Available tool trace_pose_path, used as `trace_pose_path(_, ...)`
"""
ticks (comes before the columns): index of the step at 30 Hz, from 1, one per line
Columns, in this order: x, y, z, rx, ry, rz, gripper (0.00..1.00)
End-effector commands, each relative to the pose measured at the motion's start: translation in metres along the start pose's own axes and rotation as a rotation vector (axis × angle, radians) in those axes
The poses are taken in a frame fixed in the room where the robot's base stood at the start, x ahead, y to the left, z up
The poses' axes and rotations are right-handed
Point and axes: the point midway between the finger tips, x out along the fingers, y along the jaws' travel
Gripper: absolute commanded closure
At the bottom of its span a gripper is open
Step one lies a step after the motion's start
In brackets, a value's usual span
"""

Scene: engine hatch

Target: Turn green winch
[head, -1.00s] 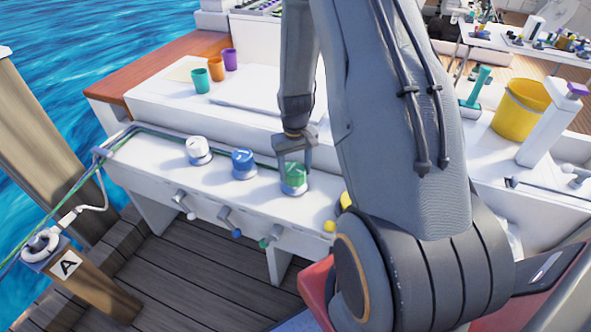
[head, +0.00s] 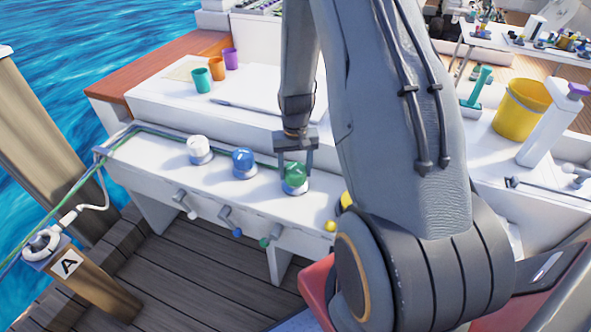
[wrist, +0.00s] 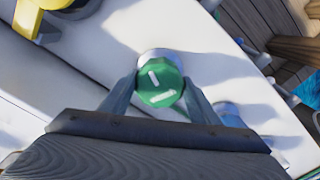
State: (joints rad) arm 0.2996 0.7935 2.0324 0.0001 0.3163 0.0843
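The green winch (head: 295,175) is a short drum with a green top on a pale base, on the white bench. In the wrist view its top (wrist: 160,83) shows two white marks. My gripper (head: 296,172) points down at it from above. In the wrist view the two fingers of my gripper (wrist: 160,88) are spread, one on each side of the green top. They look open, with narrow gaps beside the winch, though light contact is hard to rule out. The lower part of the winch is partly hidden in the wrist view.
A blue winch (head: 243,162) and a white winch (head: 198,148) stand left of the green one. A yellow winch (wrist: 60,8) is on the other side, mostly behind my arm in the head view. Small crank handles (head: 228,215) stick out of the bench front.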

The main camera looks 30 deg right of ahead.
Motion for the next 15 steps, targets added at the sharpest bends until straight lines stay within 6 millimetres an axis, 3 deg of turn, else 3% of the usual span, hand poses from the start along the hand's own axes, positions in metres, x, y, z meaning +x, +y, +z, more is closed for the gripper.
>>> trace_pose_path(1, -0.0012, -0.0001, -0.0014, 0.0, 0.003, 0.0, 0.36)
trace_pose_path(3, -0.001, -0.0001, -0.0011, 0.0, 0.003, 0.0, 0.26)
trace_pose_path(15, -0.0062, -0.0001, -0.001, -0.001, 0.002, 0.0, 0.26)
